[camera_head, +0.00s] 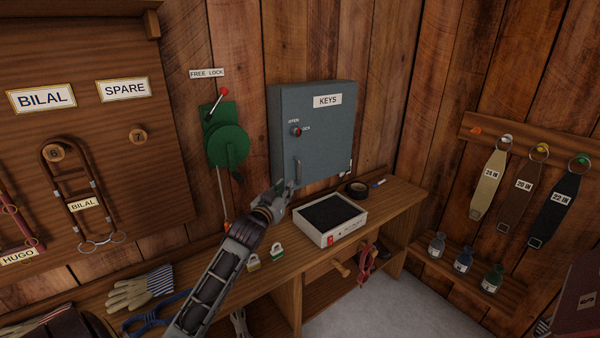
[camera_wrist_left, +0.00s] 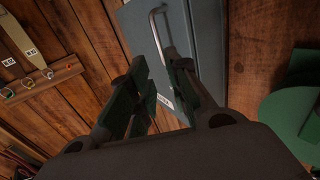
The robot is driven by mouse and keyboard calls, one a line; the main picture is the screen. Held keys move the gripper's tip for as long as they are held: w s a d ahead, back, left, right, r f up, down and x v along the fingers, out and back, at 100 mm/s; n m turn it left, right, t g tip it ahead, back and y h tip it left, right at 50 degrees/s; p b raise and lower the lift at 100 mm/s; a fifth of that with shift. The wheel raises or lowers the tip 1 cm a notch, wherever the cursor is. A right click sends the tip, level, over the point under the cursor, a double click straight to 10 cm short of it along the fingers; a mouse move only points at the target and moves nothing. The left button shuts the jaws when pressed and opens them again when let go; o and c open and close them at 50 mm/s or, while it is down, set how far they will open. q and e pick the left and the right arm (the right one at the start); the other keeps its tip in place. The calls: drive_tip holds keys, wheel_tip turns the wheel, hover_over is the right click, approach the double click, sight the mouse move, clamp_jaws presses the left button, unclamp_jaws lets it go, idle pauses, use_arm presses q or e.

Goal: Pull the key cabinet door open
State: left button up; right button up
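The grey-blue key cabinet (camera_head: 325,120) with a KEYS label hangs on the plank wall, and its door looks shut. A small red-tipped knob (camera_head: 296,131) sits on the door between OPEN and LOCK lettering; its exact setting is too small to tell. The upright bar handle (camera_head: 298,170) is at the door's lower left. My left gripper (camera_head: 287,188) is just below and in front of the handle. In the left wrist view the gripper (camera_wrist_left: 157,62) has its fingers apart, with the handle (camera_wrist_left: 154,28) just beyond the tips, not clearly between them. My right gripper is out of view.
A green lever device (camera_head: 228,146) with a red-tipped handle is on the wall left of the cabinet. Below, the wooden bench (camera_head: 385,203) carries a black-filled white tray (camera_head: 330,235), a tape roll (camera_head: 358,190) and small padlocks (camera_head: 277,251). Straps hang at right.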

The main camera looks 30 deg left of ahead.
use_arm(q)
drive_tip(key=shift+w, duration=0.25)
drive_tip(key=shift+w+a, duration=0.45)
drive_tip(key=shift+w, duration=1.75)
drive_tip(key=shift+w+a, duration=0.45)
drive_tip(key=shift+w, duration=1.75)
drive_tip(key=shift+w+a, duration=0.45)
drive_tip(key=shift+w, duration=1.75)
drive_tip(key=shift+c, duration=0.2)
clamp_jaws()
